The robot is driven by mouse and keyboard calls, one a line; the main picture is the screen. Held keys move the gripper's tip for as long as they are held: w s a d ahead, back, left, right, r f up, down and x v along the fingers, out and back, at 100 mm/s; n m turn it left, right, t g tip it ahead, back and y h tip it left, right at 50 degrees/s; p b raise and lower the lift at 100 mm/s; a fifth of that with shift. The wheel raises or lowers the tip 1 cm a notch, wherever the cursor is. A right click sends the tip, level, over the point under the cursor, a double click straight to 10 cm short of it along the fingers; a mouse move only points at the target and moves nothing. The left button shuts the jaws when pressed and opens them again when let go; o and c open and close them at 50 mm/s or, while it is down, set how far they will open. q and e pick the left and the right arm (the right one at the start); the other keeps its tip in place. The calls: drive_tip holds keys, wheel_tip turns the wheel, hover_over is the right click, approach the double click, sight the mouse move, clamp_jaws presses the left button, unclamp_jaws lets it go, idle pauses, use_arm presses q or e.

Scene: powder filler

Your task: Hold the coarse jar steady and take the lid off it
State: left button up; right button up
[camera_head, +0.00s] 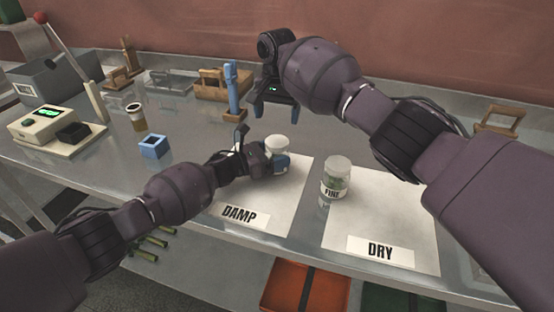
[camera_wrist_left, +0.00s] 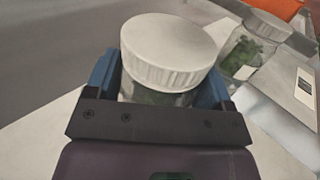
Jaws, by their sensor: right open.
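The coarse jar (camera_head: 277,143), with its label hidden, stands upright on the DAMP sheet with its white lid on. In the left wrist view the jar's ribbed white lid (camera_wrist_left: 170,48) sits level on the glass. My left gripper (camera_head: 277,162) is low at the jar, with its blue fingers on either side of the glass below the lid, shut on it. My right gripper (camera_head: 278,108) is open and empty, pointing down, above and behind the jar, apart from the lid.
The fine jar (camera_head: 336,178), lidded with green contents, stands to the right on the DRY sheet (camera_head: 400,215). A blue holder (camera_head: 234,92) stands behind. An orange bin (camera_head: 305,287) is below the table edge.

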sight(277, 141)
use_arm(q)
drive_tip(key=c, duration=1.1)
use_arm(e)
drive_tip(key=shift+a, duration=0.1)
use_arm(q)
drive_tip(key=shift+o, duration=0.2)
use_arm(e)
drive_tip(key=m, duration=1.7)
drive_tip(key=shift+m, duration=0.4)
drive_tip(key=shift+f, duration=4)
drive_tip(key=shift+c, duration=0.4)
